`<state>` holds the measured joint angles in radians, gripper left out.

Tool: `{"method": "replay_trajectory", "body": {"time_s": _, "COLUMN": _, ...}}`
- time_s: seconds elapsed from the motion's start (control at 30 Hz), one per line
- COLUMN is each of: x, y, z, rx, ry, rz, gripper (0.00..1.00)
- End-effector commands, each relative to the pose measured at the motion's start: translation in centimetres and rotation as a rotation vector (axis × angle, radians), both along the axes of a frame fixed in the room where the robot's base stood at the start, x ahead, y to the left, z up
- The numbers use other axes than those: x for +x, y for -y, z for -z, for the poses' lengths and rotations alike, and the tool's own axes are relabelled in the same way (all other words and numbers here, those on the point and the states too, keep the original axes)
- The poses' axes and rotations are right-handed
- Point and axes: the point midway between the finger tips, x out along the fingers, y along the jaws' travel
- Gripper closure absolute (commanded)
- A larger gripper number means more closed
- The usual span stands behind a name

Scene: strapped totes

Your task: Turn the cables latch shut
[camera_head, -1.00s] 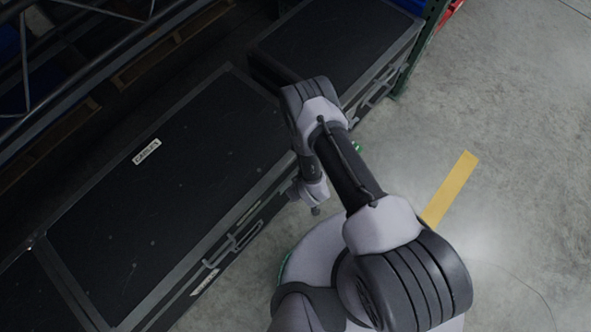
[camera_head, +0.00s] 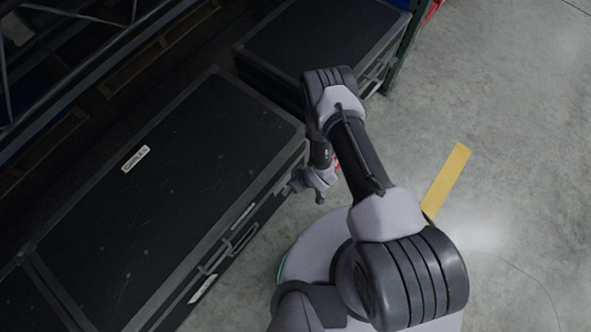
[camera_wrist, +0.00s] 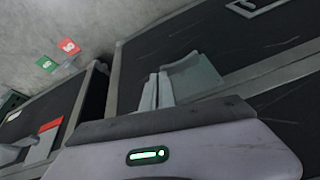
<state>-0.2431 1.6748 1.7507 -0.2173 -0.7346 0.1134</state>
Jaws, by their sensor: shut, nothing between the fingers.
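The cables case is a long black trunk with grey edges and a white label (camera_head: 136,158) on its lid. It fills the left of the head view. My gripper (camera_head: 291,187) is at its front side near the right end, partly hidden by my wrist. In the wrist view my gripper (camera_wrist: 155,92) has its two pale fingers together, with nothing between them. A grey-green plate (camera_wrist: 194,77), which looks like the latch, is right beside the fingers on the dark case front. I cannot tell whether they touch or how far the latch is turned.
A second black case (camera_head: 325,45) stands beyond a narrow gap. A red latch-like part (camera_wrist: 47,131) shows on a neighbouring case in the wrist view. Red (camera_wrist: 68,46) and green (camera_wrist: 46,64) tags show against the grey floor. A handle (camera_head: 228,250) is on the cables case front.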

Motion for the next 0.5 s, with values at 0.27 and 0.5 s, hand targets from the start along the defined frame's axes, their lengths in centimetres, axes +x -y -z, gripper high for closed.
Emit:
{"method": "replay_trajectory", "body": {"time_s": 0.27, "x": 0.05, "y": 0.11, "z": 0.65, "rx": -0.002, "ry": -0.002, "rz": 0.002, "gripper": 1.0}}
{"method": "replay_trajectory", "body": {"time_s": 0.5, "x": 0.03, "y": 0.14, "z": 0.86, "rx": -0.002, "ry": -0.003, "rz": 0.003, "gripper": 1.0}}
